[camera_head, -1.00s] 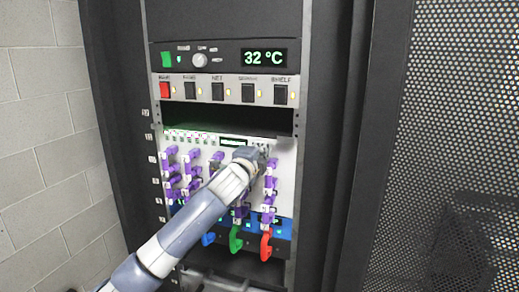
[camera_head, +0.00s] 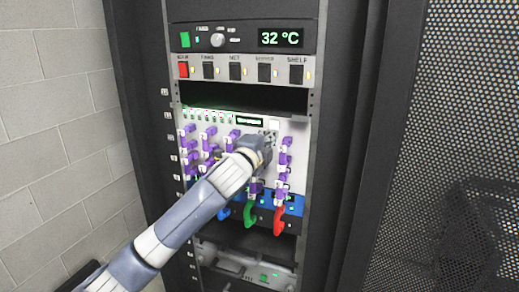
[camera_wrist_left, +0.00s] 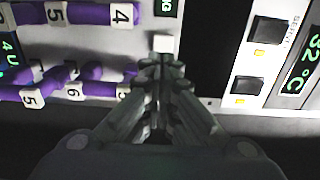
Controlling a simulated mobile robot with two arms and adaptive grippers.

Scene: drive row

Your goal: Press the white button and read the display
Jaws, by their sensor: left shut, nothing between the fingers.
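The white button (camera_head: 274,125) is a small square at the top right of the light panel. It also shows in the left wrist view (camera_wrist_left: 162,43), just beyond my fingertips. A small dark display (camera_head: 249,121) with green characters sits left of the button; its text is too small to read. In the wrist view only part of this display (camera_wrist_left: 167,7) shows, at the top edge. My left gripper (camera_head: 270,138) is shut and empty, just below the button in the head view. I cannot tell whether the fingertips touch it. My right gripper is not in view.
Purple cables with numbered tags (camera_head: 286,160) fill the panel around my gripper. Blue, green and red handles (camera_head: 280,220) hang below. Above are a switch row (camera_head: 236,72) and a "32 °C" display (camera_head: 281,39). A perforated door (camera_head: 450,130) stands at right.

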